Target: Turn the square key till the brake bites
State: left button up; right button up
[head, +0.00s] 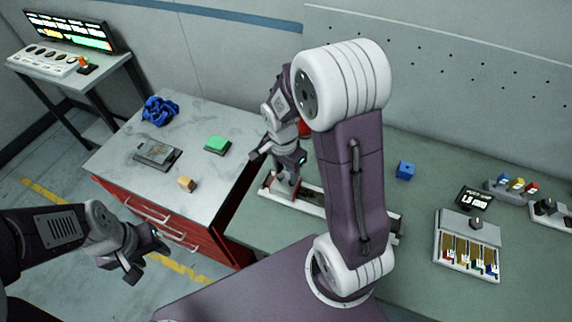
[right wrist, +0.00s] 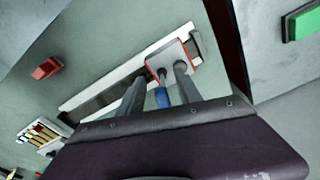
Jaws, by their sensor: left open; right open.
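A long pale rail fixture (head: 303,201) with a red-edged end block (head: 266,187) lies on the green bench. The end block (right wrist: 184,55) also shows in the right wrist view. My right gripper (head: 285,180) is open, pointing down over this end. In the right wrist view its two fingers (right wrist: 171,72) reach to the end block. A blue piece (right wrist: 162,97) shows between them; I cannot tell whether it is the square key or whether the fingers touch it. My left gripper (head: 145,258) is open and empty, in front of the red cabinet.
A blue cube (head: 405,170) and the label magazine (head: 466,264) stand right of the rail. A red block (right wrist: 46,68) lies beside the rail.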

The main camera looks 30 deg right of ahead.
notch_tip(320, 180, up, 11)
jog(key=shift+s+a+f, duration=0.15)
jog(key=shift+a, duration=0.2)
jog(key=s+a+f+n+b, duration=0.1)
jog(key=s+f+n+b, duration=0.1)
jog(key=s+f+n, duration=0.2)
jog(key=s+a+f+n+y+b, duration=0.1)
jog(key=s+a+f+n, duration=0.1)
jog(key=f+n, duration=0.6)
jog(key=shift+s+f+n+t+b, duration=0.15)
jog(key=shift+s+n+t+b, duration=0.25)
jog(key=shift+s+n, duration=0.35)
